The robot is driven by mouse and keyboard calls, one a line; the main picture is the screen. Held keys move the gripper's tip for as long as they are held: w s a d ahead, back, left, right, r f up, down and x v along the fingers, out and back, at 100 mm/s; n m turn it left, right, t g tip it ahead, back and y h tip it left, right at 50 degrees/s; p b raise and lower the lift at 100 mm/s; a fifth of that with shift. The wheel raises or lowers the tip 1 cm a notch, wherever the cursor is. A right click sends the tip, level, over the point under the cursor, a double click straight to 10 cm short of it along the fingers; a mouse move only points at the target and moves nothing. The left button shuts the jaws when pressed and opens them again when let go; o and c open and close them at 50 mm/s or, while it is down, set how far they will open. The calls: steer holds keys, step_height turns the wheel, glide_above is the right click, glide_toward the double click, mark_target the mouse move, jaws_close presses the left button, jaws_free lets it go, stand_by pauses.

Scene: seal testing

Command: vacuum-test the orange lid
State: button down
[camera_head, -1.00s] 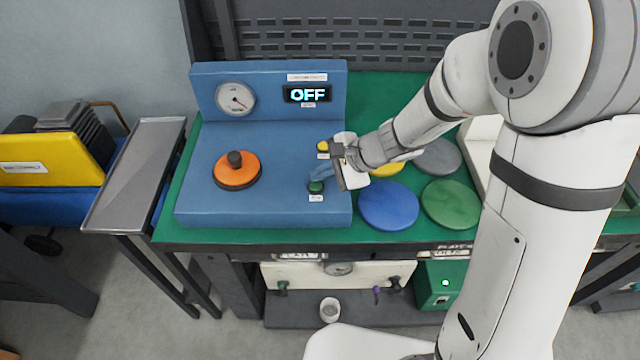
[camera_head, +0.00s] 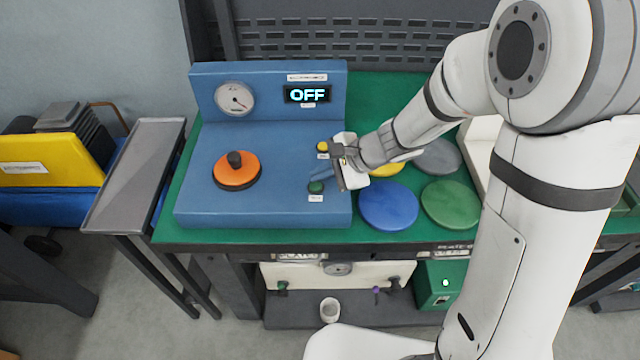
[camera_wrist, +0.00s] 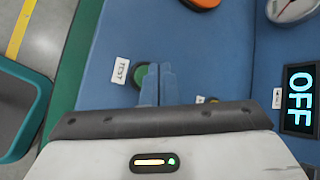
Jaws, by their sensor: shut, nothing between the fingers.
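The orange lid (camera_head: 237,170) with its dark knob sits on the left of the blue test station's deck (camera_head: 205,205). Part of the lid shows at the top of the wrist view (camera_wrist: 201,3). The green button (camera_head: 316,187) is at the deck's right front; in the wrist view it (camera_wrist: 140,76) has a TEST label beside it. The yellow button (camera_head: 322,147) is farther back. The display (camera_head: 307,94) reads OFF, and a round gauge (camera_head: 235,98) is left of it. My gripper (camera_wrist: 158,70) is shut and empty, its fingertips over the deck close to the green button; I cannot tell whether they touch it.
Blue (camera_head: 388,205), green (camera_head: 451,204) and grey (camera_head: 437,156) lids lie on the green mat right of the station; a yellow lid (camera_head: 388,169) is partly behind my wrist. A grey side tray (camera_head: 135,172) stands at the left. The deck between lid and buttons is clear.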

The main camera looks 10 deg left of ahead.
mark_target(321, 187)
steer(key=shift+f, duration=0.15)
steer(key=shift+s+f+b, duration=0.15)
steer(key=shift+f+b, duration=0.2)
steer(key=shift+b, duration=0.3)
steer(key=shift+f+b, duration=0.3)
steer(key=shift+b, duration=0.15)
stand_by(0.6)
steer(key=shift+r, duration=0.15)
steer(key=shift+r+p, duration=0.5)
steer(key=shift+r, duration=0.15)
steer(key=shift+r, duration=0.1)
step_height(321, 187, up, 5)
steer(key=p, duration=0.3)
steer(key=shift+p, duration=0.4)
stand_by(4.3)
